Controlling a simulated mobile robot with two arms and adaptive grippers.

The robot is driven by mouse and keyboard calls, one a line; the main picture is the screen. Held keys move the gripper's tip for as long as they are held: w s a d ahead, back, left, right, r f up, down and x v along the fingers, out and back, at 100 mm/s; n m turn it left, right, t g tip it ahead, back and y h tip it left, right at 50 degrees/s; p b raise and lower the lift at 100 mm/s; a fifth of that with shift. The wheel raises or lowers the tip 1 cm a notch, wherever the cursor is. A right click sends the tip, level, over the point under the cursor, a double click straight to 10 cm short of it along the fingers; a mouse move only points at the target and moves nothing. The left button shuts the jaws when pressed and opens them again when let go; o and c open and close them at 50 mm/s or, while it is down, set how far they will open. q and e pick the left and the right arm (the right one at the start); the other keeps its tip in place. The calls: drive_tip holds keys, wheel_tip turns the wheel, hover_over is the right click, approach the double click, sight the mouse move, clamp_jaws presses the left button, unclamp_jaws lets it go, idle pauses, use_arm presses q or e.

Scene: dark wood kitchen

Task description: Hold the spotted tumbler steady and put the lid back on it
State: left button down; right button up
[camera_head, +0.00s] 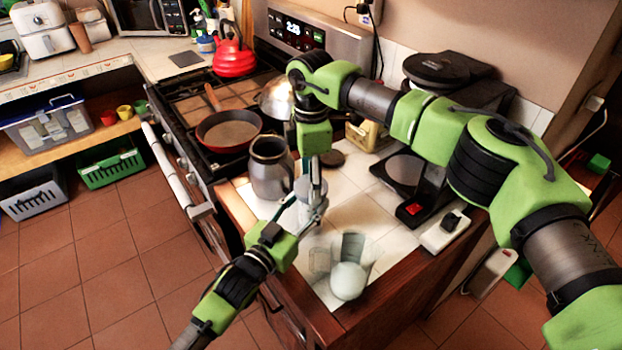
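A pale cup-like object, seemingly the tumbler (302,188), stands on the white tiled counter, just right of the grey metal jug. Both grippers crowd it, and its spots cannot be made out. My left gripper (300,214) reaches in from the lower left at its near side. My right gripper (314,180) points down from above, at its top and right side. The fingers overlap in view, so I cannot tell whether either is closed on anything. I cannot make out the lid; it may be hidden by the grippers.
A grey jug (269,168) stands close on the left. Clear glasses (354,246) and a white round item (348,281) stand near the counter's front corner. A black-and-silver appliance (404,172) is at right. The stove holds a red pan (228,131).

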drive_tip(key=m, duration=0.7)
drive_tip(key=shift+m, duration=0.4)
drive_tip(key=o, duration=0.9)
drive_tip(key=shift+r, duration=2.3)
drive_tip(key=shift+c, duration=0.3)
